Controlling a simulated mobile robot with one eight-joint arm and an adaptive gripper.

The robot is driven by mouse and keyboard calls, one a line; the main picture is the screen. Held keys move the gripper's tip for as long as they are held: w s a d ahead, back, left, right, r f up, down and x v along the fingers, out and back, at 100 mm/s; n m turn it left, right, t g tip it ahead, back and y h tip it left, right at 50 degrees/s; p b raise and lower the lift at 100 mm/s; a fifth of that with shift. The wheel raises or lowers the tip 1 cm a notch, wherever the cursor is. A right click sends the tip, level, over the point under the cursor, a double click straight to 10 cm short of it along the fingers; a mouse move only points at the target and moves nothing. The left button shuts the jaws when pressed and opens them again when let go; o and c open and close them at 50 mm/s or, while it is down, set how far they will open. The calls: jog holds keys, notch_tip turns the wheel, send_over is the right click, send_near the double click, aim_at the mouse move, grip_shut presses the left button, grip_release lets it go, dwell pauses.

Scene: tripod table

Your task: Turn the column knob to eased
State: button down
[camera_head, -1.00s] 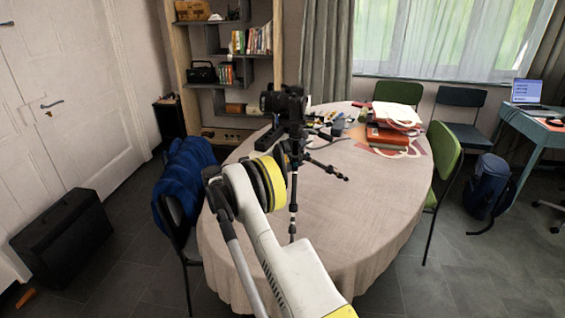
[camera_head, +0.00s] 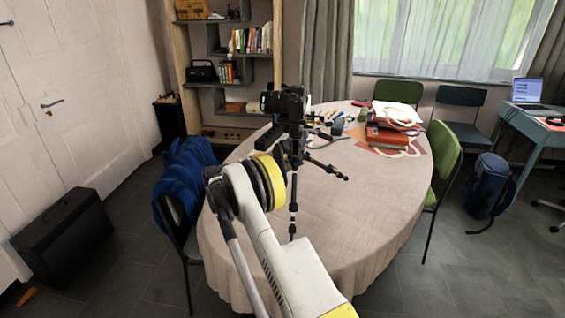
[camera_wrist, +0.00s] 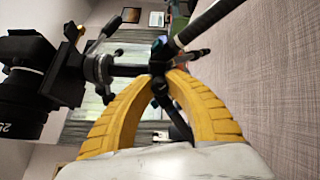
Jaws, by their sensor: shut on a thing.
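A black tripod (camera_head: 293,194) stands on the round, cloth-covered table (camera_head: 350,225) with a black camera (camera_head: 284,103) on top. In the wrist view the picture is turned sideways: the camera (camera_wrist: 22,85) is at the left and the tripod's legs (camera_wrist: 208,22) reach to the upper right. My gripper (camera_wrist: 162,76) has its two yellow fingers curved together at the tripod's collar, below the head. It is shut on a small part there, which I take to be the column knob. The fingertips mostly hide the knob, and its setting cannot be read. In the head view my wrist hides the gripper.
Small items lie behind the tripod. Red books (camera_head: 388,137) and papers are at the table's back right. A chair with a blue jacket (camera_head: 185,172) stands at the left and a green chair (camera_head: 446,160) at the right. The table's front right is clear.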

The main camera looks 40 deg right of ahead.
jog(key=shift+n, duration=0.9)
jog(key=c, duration=1.3)
grip_release()
jog(key=v, duration=1.2)
jog(key=shift+r, duration=0.1)
